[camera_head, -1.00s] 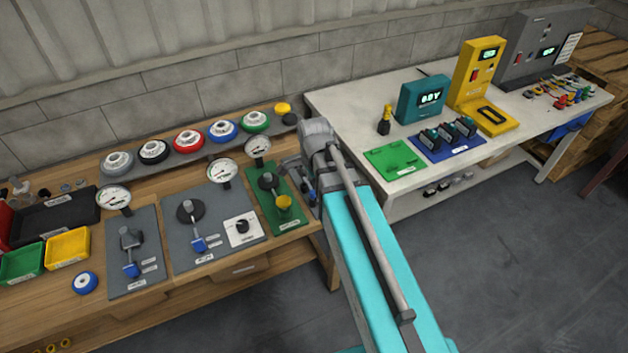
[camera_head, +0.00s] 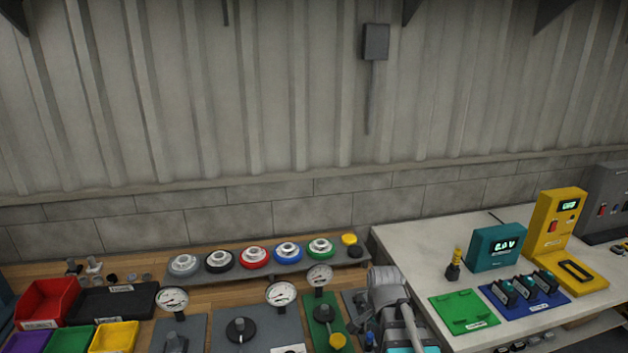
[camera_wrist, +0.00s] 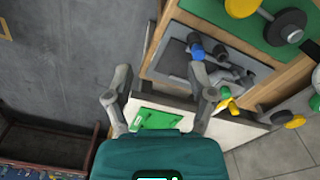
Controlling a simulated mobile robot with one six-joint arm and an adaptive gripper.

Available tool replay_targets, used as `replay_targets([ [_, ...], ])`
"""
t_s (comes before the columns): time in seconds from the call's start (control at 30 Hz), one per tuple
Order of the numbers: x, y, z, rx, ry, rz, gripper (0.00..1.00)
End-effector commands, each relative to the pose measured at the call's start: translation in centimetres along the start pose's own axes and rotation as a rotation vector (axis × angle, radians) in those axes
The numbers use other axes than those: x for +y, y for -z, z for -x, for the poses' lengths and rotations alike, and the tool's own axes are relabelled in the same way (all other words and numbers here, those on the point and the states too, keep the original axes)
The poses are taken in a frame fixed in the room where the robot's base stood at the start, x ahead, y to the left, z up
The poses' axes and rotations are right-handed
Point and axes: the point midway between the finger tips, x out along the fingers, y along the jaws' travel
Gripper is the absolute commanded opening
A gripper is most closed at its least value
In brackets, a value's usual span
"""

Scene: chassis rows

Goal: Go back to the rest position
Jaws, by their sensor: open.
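My gripper (camera_wrist: 160,74) shows in the wrist view with its two grey fingers wide apart and nothing between them. It is above the gap at the edge of the wooden bench, with floor on its left and the grey panel with a blue knob (camera_wrist: 197,52) to its right. A green plate (camera_wrist: 157,119) lies beyond, low in that view. In the head view my grey and teal arm stands at the bottom, right of the green panel (camera_head: 322,318); the fingers cannot be made out there.
The wooden bench carries gauges, a rack of coloured round dials (camera_head: 254,256), and red, green and yellow bins (camera_head: 114,337). The white table (camera_head: 420,265) holds a teal meter (camera_head: 497,246), a yellow device (camera_head: 556,222) and a blue plate (camera_head: 530,298).

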Motion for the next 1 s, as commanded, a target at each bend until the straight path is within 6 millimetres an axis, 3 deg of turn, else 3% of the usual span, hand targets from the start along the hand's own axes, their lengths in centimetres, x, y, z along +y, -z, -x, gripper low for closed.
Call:
replay_targets([
  [0.6,3.5,-2.0,0.0,0.000,-0.001,0.793,0.71],
  [1.0,3.8,-2.2,0.0,0.000,-0.001,0.913,0.71],
])
